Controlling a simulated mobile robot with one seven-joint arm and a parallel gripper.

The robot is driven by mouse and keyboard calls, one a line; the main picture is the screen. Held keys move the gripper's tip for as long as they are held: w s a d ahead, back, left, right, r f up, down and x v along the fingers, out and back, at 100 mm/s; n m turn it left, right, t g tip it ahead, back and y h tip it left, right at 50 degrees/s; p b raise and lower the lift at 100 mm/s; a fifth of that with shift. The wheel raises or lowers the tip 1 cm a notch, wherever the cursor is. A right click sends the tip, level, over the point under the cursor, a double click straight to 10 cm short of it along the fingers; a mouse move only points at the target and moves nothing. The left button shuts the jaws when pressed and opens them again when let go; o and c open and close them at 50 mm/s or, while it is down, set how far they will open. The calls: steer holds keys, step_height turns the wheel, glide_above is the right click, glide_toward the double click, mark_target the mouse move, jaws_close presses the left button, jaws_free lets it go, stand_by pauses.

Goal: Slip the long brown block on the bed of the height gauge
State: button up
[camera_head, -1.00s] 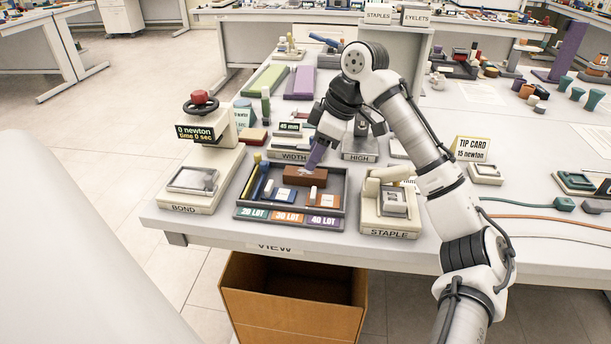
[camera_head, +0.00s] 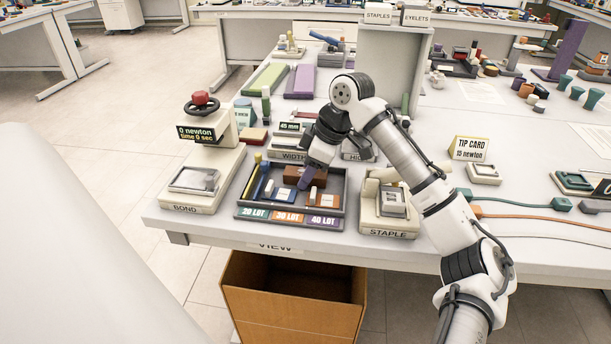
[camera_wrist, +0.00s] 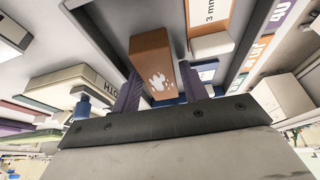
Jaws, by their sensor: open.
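The long brown block (camera_head: 290,174) lies in the dark tray, partly hidden behind my gripper in the head view. In the wrist view the brown block (camera_wrist: 152,65) shows a white splotch mark on its near face. My gripper (camera_head: 305,181) is low over the tray at the block. In the wrist view my gripper (camera_wrist: 160,82) is open, with one purple finger on each side of the block. I cannot tell whether the fingers touch it. The height gauge (camera_head: 353,156), labelled HIGH, stands behind the tray to the right, partly covered by my arm.
The dark tray (camera_head: 240,212) also holds blue and orange pieces and slim rods. The width gauge (camera_head: 288,156) stands just behind it. The bond press (camera_head: 184,209) is at left and the staple device (camera_head: 388,234) at right. A cardboard box (camera_head: 290,318) stands below the table edge.

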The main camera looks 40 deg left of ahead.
steer(key=shift+f, duration=0.1)
steer(key=shift+c, duration=0.4)
steer(key=c, duration=0.7)
step_height(320, 180, up, 28)
steer(key=p, duration=0.1)
steer(key=shift+r, duration=0.2)
